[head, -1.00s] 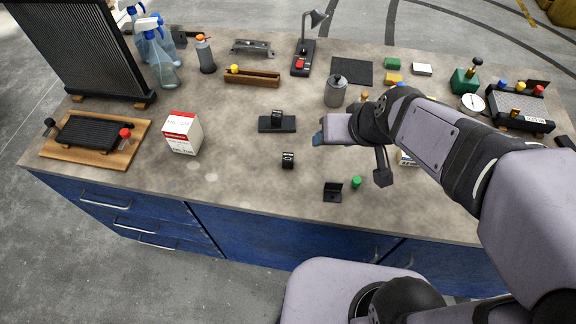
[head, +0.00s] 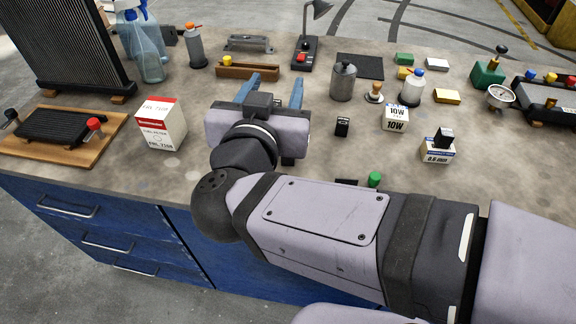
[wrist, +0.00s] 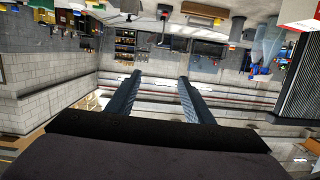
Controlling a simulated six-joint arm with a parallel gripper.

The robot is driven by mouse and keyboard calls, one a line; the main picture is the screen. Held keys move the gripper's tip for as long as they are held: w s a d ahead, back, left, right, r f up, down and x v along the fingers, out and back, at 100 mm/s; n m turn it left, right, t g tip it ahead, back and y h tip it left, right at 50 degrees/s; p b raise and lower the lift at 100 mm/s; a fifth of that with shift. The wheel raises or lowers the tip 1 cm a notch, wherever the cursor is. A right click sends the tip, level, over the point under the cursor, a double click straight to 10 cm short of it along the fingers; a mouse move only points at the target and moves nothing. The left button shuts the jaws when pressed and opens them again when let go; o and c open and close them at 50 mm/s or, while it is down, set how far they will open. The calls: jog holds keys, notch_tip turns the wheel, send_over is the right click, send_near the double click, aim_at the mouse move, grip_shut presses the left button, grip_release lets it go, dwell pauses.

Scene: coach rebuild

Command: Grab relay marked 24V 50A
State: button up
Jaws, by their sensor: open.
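A small black cube with a pale label (head: 342,126), likely a relay, stands on the bench right of my gripper. Another small black block (head: 443,138) sits on the blue-and-white box (head: 437,152) farther right. I cannot read a 24V 50A marking on either. My gripper (head: 275,78) is open and empty, its blue fingers pointing toward the far side of the bench. It hides most of the area where a black stand with a small block stood. In the wrist view the two fingers (wrist: 158,78) are spread with nothing between them.
A red-and-white carton (head: 161,124) stands left of my gripper. A wooden tray (head: 248,72) lies beyond it. A metal canister (head: 343,82), a 10W box (head: 396,119) and a white bottle (head: 412,88) stand to the right. A green cap (head: 375,179) is near the front edge.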

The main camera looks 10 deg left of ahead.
jog(key=shift+h, duration=0.3)
jog(key=f, duration=2.1)
jog(key=shift+s+d+f, duration=0.25)
jog(key=shift+s+f, duration=0.05)
jog(key=shift+f, duration=0.1)
jog(key=shift+w+f, duration=0.25)
jog(key=shift+w, duration=0.8)
jog(key=shift+w+d+f+p, duration=0.15)
jog(key=shift+w+p, duration=0.15)
jog(key=shift+w, duration=0.75)
jog(key=shift+w+d+f+p, duration=0.15)
jog(key=shift+w+p, duration=0.15)
jog(key=shift+w, duration=0.75)
jog(key=shift+w+f, duration=0.1)
jog(key=shift+w, duration=0.4)
jog(key=c, duration=1.1)
